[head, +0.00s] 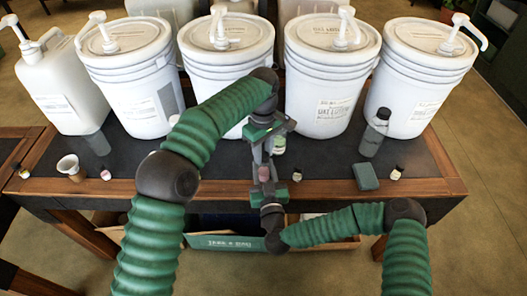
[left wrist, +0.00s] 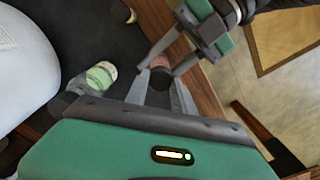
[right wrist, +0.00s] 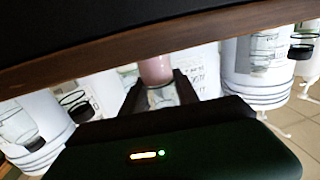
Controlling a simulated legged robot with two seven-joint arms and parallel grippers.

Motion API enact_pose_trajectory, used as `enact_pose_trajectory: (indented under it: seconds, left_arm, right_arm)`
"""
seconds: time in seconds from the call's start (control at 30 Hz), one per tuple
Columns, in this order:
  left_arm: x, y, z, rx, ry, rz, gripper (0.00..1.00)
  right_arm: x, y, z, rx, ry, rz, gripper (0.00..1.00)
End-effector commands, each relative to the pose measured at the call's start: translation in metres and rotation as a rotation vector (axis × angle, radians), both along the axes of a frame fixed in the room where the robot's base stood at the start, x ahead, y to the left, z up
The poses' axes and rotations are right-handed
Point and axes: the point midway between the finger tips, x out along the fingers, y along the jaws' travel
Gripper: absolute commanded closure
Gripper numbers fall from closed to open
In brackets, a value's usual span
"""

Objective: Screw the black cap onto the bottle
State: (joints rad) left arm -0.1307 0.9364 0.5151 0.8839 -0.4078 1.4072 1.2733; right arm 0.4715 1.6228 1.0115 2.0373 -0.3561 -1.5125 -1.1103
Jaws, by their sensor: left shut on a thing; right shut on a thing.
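My right gripper (head: 268,188) is shut on a small bottle with pinkish contents, held in front of the table edge. The bottle (right wrist: 155,70) stands between the right fingers in the right wrist view, and its pinkish body (left wrist: 160,62) shows in the left wrist view. My left gripper (head: 264,160) points down just above the right one, its fingertips closed in at the bottle's end. A small dark piece, which looks like the black cap (left wrist: 158,76), is between the left fingertips, mostly hidden. I cannot tell how far the cap sits on the bottle.
Several white pump buckets (head: 330,75) line the table's back. A clear bottle with a dark top (head: 374,133), a green block (head: 365,177), a small funnel-like cup (head: 70,166) and small capped bottles (head: 105,174) stand on the table. A green crate (head: 225,242) is below.

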Motion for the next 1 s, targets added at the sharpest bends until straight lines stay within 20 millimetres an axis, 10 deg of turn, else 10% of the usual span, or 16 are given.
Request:
enact_pose_trajectory:
  seconds: [0.6, 0.83, 0.87, 1.0]
  left_arm:
    - [0.0032, -0.0009, 0.0001, -0.011, -0.015, -1.674, 1.00]
    - [0.0038, -0.0009, 0.0002, -0.010, -0.017, -1.831, 1.00]
    - [0.0037, -0.0008, 0.0003, -0.010, -0.017, -1.831, 0.68]
    - [0.0030, -0.0008, 0.0000, -0.012, -0.015, -1.830, 0.50]
  right_arm:
    - [-0.0018, 0.0027, -0.0001, 0.000, 0.001, 0.008, 1.00]
    - [-0.0022, 0.0032, -0.0001, 0.000, 0.001, 0.009, 1.00]
    - [-0.0022, 0.0032, -0.0001, 0.000, 0.001, 0.009, 1.00]
    - [-0.0017, 0.0026, -0.0002, 0.000, 0.001, 0.007, 1.00]
